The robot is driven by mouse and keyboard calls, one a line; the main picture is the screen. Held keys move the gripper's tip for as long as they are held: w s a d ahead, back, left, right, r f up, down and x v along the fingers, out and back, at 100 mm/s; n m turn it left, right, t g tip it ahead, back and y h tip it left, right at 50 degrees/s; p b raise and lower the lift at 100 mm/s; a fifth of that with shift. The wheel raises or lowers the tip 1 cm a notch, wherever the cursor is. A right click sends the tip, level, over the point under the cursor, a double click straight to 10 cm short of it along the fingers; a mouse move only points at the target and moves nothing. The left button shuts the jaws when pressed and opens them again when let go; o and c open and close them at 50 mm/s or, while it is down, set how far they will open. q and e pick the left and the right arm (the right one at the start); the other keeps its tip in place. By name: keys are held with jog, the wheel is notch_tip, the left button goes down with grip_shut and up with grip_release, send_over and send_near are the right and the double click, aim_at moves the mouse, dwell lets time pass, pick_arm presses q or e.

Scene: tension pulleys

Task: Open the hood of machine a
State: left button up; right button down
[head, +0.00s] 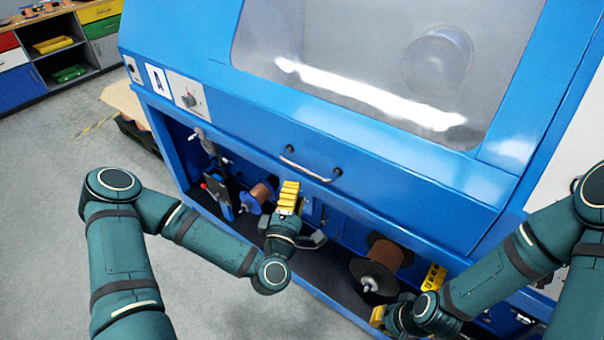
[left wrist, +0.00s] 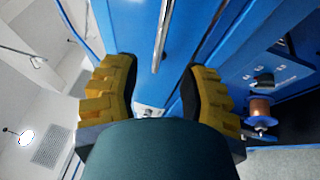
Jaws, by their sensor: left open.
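Machine a is the large blue cabinet; its blue hood (head: 370,150) has a clear window and looks closed. A metal bar handle (head: 308,166) is on the hood's lower front edge. My left gripper (head: 290,190), with yellow finger pads, is just below the handle and open. In the left wrist view the handle (left wrist: 162,35) lies ahead, in line with the gap between the open fingers of this gripper (left wrist: 160,95); nothing is held. My right gripper (head: 406,297) is lower right by the open bay, its yellow pads spread apart, partly hidden by its own arm.
The open bay under the hood holds a copper-coloured spool (head: 262,193) and a larger brown spool (head: 384,265). A control knob (head: 189,100) is on the left front panel. Shelves with coloured drawers (head: 48,55) stand far left. Grey floor (head: 60,170) on the left is free.

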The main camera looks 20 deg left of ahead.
aim_at(302, 168)
pick_arm(q)
jog(key=w, duration=0.2)
jog(key=w+r, duration=0.1)
jog(key=w, duration=0.5)
jog(key=shift+a+r, duration=0.2)
jog(key=shift+s, duration=0.1)
grip_shut()
